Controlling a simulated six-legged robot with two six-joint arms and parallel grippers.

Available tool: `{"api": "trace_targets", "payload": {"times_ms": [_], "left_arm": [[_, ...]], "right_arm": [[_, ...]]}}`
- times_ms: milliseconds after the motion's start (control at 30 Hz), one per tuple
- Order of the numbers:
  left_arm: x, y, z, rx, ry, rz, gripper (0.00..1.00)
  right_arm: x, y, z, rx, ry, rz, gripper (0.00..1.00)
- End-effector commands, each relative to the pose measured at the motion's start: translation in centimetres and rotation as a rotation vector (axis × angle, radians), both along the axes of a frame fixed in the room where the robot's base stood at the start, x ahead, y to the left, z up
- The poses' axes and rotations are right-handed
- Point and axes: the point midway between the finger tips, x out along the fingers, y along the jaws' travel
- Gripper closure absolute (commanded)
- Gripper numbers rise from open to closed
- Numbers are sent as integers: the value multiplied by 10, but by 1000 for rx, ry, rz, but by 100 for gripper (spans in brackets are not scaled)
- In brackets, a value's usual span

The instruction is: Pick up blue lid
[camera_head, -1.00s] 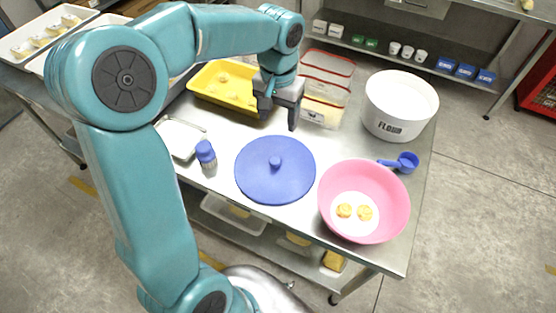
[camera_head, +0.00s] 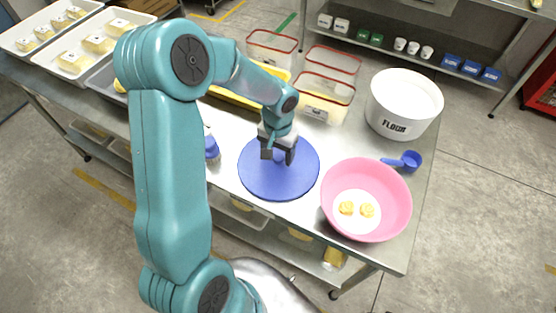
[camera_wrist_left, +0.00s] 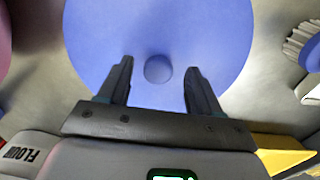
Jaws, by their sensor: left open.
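The blue lid (camera_head: 262,184) lies flat on the steel table, a round disc with a small knob in its middle. My left gripper (camera_head: 278,158) is over the middle of the lid, pointing down. In the left wrist view the lid (camera_wrist_left: 215,35) fills the upper middle, and its round knob (camera_wrist_left: 158,69) sits between the two fingers of the left gripper (camera_wrist_left: 160,72). The fingers are apart, with a gap on each side of the knob. In the head view the gripper partly hides the knob. My right gripper is not in view.
A pink bowl (camera_head: 398,188) with two yellow-orange pieces stands right of the lid. A white flour tub (camera_head: 400,104) and a blue scoop (camera_head: 408,160) are behind it. A blue-capped shaker (camera_head: 211,147) is close on the left. A yellow tray (camera_head: 240,98) and clear containers (camera_head: 322,98) stand behind.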

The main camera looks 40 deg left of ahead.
Motion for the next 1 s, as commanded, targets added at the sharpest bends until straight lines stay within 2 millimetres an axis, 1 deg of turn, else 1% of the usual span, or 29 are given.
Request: {"api": "trace_targets", "payload": {"times_ms": [100, 267, 300, 367, 400, 433, 467, 767, 867, 967, 1000], "left_arm": [[1, 0, -5, 0, 0, 0, 36], [1, 0, -5, 0, -1, 0, 36], [1, 0, -5, 0, -1, 0, 49], [1, 0, -5, 0, -1, 0, 68], [1, 0, -4, 0, -1, 0, 82], [1, 0, -4, 0, -1, 0, 91], [1, 0, -4, 0, -1, 0, 98], [1, 0, -3, 0, -1, 0, 98], [1, 0, 3, 1, -3, 0, 98], [2, 0, 16, 2, -5, 0, 98], [1, 0, 23, 2, -5, 0, 98]], "right_arm": [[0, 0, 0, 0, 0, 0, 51], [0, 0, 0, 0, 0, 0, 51], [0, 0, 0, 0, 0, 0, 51], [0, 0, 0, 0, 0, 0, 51], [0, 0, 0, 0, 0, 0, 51], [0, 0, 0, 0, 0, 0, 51], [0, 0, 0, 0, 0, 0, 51], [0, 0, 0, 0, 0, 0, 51], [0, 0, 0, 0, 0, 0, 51], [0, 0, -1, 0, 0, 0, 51], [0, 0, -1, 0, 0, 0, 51]]}}
